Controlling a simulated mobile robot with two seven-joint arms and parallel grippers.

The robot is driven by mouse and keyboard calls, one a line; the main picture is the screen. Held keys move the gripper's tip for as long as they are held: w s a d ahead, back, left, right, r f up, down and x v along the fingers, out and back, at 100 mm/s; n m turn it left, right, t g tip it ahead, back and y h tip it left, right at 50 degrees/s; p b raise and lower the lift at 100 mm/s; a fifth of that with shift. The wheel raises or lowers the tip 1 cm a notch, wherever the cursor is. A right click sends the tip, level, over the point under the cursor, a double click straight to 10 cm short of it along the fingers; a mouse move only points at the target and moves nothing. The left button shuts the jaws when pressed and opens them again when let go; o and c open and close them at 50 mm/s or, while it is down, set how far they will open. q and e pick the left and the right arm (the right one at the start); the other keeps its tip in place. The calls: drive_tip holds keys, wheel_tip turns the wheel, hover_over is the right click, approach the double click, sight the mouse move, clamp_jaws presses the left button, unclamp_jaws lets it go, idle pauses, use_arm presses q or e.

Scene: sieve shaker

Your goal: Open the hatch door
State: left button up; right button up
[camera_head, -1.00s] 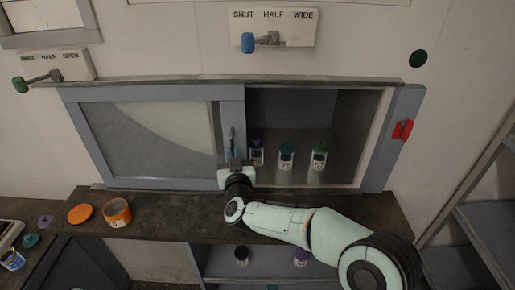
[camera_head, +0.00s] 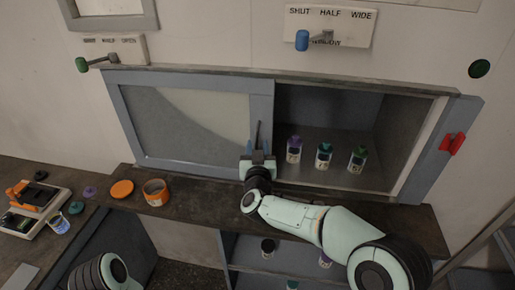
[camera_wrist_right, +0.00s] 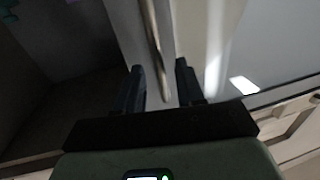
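The hatch door (camera_head: 200,120) is a grey-framed sliding panel with a pale window, covering the left half of the wall hatch. The right half stands open. A slim upright handle (camera_head: 258,135) sits near the door's right edge; it also shows in the right wrist view (camera_wrist_right: 154,45). My right gripper (camera_head: 257,151) is at the handle's lower end. In the right wrist view its two dark fingers (camera_wrist_right: 162,80) are apart, one on each side of the handle's line, with visible gaps. My left gripper is out of view.
Several small bottles (camera_head: 324,155) stand inside the open half. An orange jar (camera_head: 155,192) and orange lid (camera_head: 122,189) lie on the dark ledge (camera_head: 205,208) below. A red latch (camera_head: 452,143) is on the right frame. Lever panels (camera_head: 330,25) are above.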

drive_tip(key=shift+s+f, duration=0.1)
drive_tip(key=shift+s, duration=0.25)
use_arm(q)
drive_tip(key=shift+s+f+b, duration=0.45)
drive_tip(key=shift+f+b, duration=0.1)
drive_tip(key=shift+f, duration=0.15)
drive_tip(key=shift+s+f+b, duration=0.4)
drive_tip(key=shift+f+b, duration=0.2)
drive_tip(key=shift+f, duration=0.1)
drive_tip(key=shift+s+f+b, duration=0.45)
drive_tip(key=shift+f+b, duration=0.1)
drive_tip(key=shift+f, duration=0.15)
use_arm(e)
drive_tip(key=s, duration=1.2)
drive_tip(key=shift+s+a, duration=0.25)
drive_tip(key=shift+s, duration=0.1)
